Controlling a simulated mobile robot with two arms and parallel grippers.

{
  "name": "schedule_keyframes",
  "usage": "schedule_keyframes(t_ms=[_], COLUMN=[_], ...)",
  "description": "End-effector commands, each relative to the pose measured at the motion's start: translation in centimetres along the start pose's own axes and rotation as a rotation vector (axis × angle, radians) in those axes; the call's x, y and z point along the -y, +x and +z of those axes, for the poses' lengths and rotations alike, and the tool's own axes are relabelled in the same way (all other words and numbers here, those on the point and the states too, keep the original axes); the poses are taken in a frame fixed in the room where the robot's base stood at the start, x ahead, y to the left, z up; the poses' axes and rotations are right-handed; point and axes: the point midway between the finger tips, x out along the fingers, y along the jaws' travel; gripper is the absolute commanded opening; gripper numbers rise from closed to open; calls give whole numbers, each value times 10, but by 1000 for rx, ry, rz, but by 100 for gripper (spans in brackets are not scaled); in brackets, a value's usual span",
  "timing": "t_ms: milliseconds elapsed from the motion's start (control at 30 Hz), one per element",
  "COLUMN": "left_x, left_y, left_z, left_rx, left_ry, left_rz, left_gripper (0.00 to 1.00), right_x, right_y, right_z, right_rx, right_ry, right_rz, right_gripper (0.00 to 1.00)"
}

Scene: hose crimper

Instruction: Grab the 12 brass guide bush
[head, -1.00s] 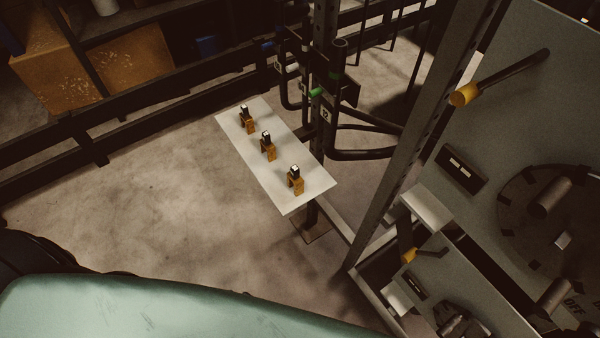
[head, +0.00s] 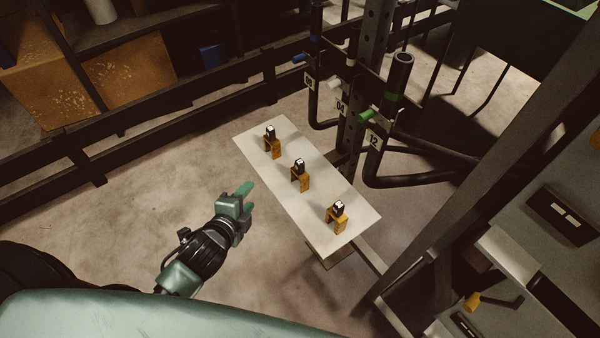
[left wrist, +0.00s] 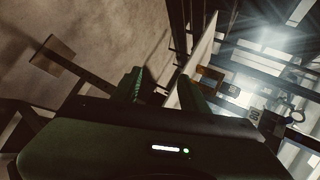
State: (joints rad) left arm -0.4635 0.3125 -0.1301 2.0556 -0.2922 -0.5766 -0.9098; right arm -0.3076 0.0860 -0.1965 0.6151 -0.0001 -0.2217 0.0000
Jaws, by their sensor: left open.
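Three small orange-brown, brass-coloured pieces with dark, white-topped parts on them stand in a row on a white shelf (head: 318,232): a far one (head: 272,149), a middle one (head: 300,181) and a near one (head: 338,221). No number is readable on them, so I cannot tell which is the 12 bush. My left gripper (head: 247,197) is open and empty, left of the shelf and apart from it. In the left wrist view its fingers (left wrist: 158,86) are spread, with the shelf (left wrist: 201,50) seen nearly edge-on beyond. My right gripper is not in view.
Dark rails (head: 190,137) run behind on the left. A grey machine panel (head: 560,215) is at the right. Bare floor lies left of the shelf.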

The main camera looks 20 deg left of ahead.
Motion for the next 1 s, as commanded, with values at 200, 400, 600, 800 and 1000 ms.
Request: schedule_keyframes(t_ms=[200,400,600,800,1000], left_x=[57,71,66,74,82], left_y=[10,-8,-22,-12,4], left_z=[-22,-55,-71,-87,-104], left_rx=[-125,-183,-195,-194,-194], left_ry=[773,1403,1682,1711,1709], left_rz=[-380,-743,-944,-972,-970], left_gripper=[44,44,44,44,44], right_x=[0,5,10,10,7], right_y=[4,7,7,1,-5], right_z=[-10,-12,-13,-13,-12], right_rx=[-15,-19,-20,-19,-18], right_ry=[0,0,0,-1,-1], right_rz=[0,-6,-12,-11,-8], right_gripper=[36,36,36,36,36])
